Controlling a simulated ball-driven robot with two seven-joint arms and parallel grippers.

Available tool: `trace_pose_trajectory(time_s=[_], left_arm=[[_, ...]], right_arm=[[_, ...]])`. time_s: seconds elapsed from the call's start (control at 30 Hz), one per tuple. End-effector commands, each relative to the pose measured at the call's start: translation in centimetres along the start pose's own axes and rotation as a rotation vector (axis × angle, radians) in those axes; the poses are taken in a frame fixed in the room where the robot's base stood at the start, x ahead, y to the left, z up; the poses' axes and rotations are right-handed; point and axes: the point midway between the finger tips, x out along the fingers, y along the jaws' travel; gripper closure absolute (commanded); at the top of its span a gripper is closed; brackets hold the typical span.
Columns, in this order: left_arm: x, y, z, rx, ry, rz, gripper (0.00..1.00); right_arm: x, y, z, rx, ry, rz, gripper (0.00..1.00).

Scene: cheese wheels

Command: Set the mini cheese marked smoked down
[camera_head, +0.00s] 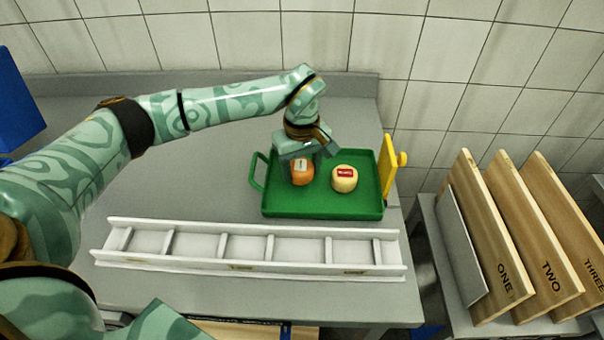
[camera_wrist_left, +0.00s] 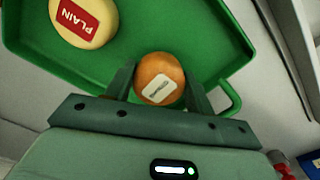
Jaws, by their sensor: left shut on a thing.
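An orange mini cheese (camera_head: 302,177) with a white label is between the fingers of my left gripper (camera_head: 304,166), which is shut on it. The same cheese (camera_wrist_left: 160,72) shows in the left wrist view between both fingers (camera_wrist_left: 160,84); its label's letters are too small to read surely. It is over or in the left part of the green tray (camera_head: 320,210); I cannot tell whether it touches the tray floor. A pale yellow mini cheese (camera_head: 344,180) with a red label reading PLAIN (camera_wrist_left: 78,15) sits in the tray to its right. My right gripper is not in view.
A white rack (camera_head: 250,247) with several compartments lies in front of the tray. A yellow panel with a knob (camera_head: 390,162) stands at the tray's right end. Wooden boards marked ONE (camera_head: 490,230), TWO and THREE stand at the right. Grey counter at the left is clear.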

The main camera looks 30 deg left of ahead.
Motion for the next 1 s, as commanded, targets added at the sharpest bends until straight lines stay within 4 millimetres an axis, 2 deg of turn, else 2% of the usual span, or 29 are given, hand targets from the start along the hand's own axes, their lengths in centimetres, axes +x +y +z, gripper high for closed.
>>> trace_pose_trajectory(time_s=[0.03,0.1,0.43,0.47,0.5,0.53,0.83,1.0], left_arm=[[1.5,-0.1,0.1,-0.001,-0.005,-0.005,0.75],[2.0,-0.1,0.1,-0.001,-0.004,-0.003,0.75],[2.1,-0.1,0.0,0.000,0.000,-0.001,0.75],[2.1,-0.1,0.0,-0.001,-0.001,-0.001,0.41],[2.1,-0.1,0.0,-0.001,-0.001,-0.001,0.30],[2.1,-0.1,0.0,-0.001,-0.001,-0.001,0.25],[1.9,-0.1,0.0,-0.001,0.000,-0.001,0.25],[-0.7,-0.1,-0.1,-0.001,0.004,0.002,0.25]], right_arm=[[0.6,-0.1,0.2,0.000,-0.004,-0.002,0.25],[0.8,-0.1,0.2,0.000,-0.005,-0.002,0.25],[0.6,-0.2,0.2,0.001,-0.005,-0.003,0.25],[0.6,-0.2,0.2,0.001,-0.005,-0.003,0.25],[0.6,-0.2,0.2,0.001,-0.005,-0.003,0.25],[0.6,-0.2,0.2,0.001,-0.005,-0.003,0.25],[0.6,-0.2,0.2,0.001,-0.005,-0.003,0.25],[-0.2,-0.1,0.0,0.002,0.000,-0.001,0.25]])
